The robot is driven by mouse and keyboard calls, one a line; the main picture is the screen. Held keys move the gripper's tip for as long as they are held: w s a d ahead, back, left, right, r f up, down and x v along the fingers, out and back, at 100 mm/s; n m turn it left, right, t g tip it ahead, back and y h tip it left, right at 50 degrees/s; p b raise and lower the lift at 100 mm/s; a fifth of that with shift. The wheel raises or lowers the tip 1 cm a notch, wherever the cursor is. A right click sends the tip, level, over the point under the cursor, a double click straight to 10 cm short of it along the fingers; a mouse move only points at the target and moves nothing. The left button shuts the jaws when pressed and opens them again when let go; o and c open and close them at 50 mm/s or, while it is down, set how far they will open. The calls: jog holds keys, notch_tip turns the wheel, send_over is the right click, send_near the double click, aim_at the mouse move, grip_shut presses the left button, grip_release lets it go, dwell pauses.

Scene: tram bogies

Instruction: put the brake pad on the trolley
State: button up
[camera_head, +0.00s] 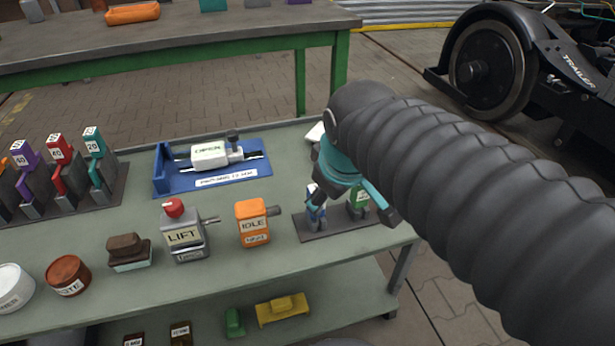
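My gripper (350,203) is teal and dark grey and reaches down over the right end of a green two-level table (215,285). Its fingers look spread, with nothing clearly held between them. They are just above or beside a small dark stand (308,232) with a blue labelled piece (316,208) and a green labelled piece (357,211); contact cannot be told. No piece is clearly readable as the brake pad. A brown block on a grey base (128,252) sits at the table's front left. I cannot tell which surface is the trolley.
An orange IDLE box (252,222), a LIFT box (185,238) and a blue caliper tray (212,174) stand on the table. A rack of coloured numbered pieces (62,200) is left. A yellow piece (282,309) lies on the lower shelf. A bogie wheel (490,70) is at upper right.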

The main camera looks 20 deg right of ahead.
jog(key=s+a+f+m, duration=0.1)
jog(key=s+f+m, duration=0.1)
jog(key=s+m, duration=0.3)
jog(key=shift+s+f+y, duration=0.3)
jog(key=shift+s+f, duration=0.1)
dwell(1.9)
